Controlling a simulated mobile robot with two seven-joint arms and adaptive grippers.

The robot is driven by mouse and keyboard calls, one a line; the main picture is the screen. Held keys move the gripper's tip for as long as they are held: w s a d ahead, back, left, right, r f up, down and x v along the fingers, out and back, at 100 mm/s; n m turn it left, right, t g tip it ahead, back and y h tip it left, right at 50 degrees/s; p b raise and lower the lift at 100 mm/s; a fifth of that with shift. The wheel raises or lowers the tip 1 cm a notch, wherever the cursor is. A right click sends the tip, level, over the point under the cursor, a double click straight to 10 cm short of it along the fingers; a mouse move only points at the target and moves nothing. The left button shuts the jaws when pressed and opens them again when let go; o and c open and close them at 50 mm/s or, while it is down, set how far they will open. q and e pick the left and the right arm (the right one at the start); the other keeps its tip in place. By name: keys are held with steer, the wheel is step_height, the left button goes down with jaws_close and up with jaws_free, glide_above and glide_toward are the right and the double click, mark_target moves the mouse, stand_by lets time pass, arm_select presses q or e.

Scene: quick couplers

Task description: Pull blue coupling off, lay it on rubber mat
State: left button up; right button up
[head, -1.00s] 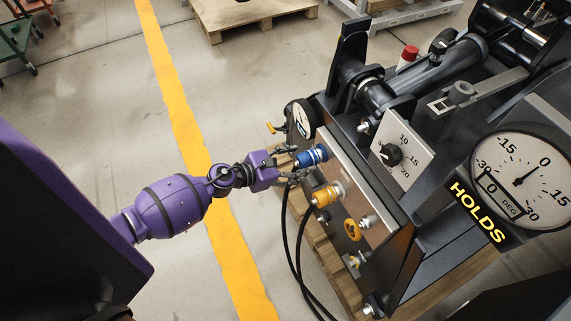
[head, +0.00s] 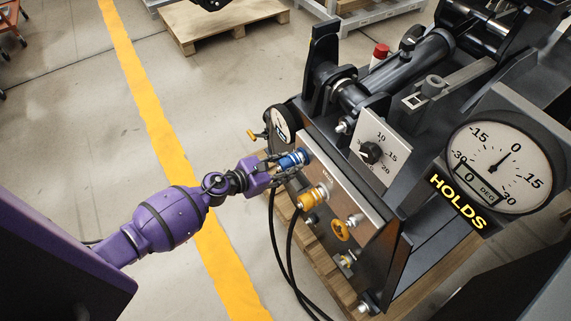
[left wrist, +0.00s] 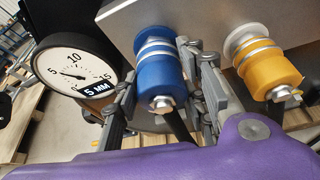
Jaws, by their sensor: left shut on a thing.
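The blue coupling (head: 294,158) sits on the front panel (head: 342,182) of the dark machine. In the left wrist view the blue coupling (left wrist: 160,72) has a silver hex end and silver rings. My left gripper (head: 281,169) has its grey fingers on either side of it and is shut on it. In the left wrist view the gripper (left wrist: 160,92) has one finger left and one right of the coupling. The coupling still looks seated on the panel. I cannot make out a rubber mat. My right gripper is not in view.
A yellow coupling (head: 313,196) sits close beside the blue one, with another yellow fitting (head: 341,231) farther along. A round gauge (left wrist: 75,73) stands just left of the blue coupling. Black hoses (head: 290,260) hang below. Open floor lies to the left.

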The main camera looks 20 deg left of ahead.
mark_target(280, 169)
arm_select(q)
steer(key=shift+a, duration=0.1)
steer(key=c, duration=0.7)
steer(key=shift+o, duration=0.2)
steer(key=shift+s+a+b, duration=0.35)
steer(key=shift+s+a, duration=0.5)
steer(key=shift+s, duration=0.25)
steer(key=shift+s+a, duration=0.4)
steer(key=shift+s, duration=0.15)
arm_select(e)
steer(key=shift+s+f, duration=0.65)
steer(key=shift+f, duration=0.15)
arm_select(q)
steer(key=shift+s+a+b, duration=0.45)
steer(key=shift+s+a, duration=0.2)
steer(key=shift+s, duration=0.15)
steer(key=shift+s+a+b, duration=0.45)
steer(key=shift+s+a, duration=0.15)
steer(key=shift+s, duration=0.2)
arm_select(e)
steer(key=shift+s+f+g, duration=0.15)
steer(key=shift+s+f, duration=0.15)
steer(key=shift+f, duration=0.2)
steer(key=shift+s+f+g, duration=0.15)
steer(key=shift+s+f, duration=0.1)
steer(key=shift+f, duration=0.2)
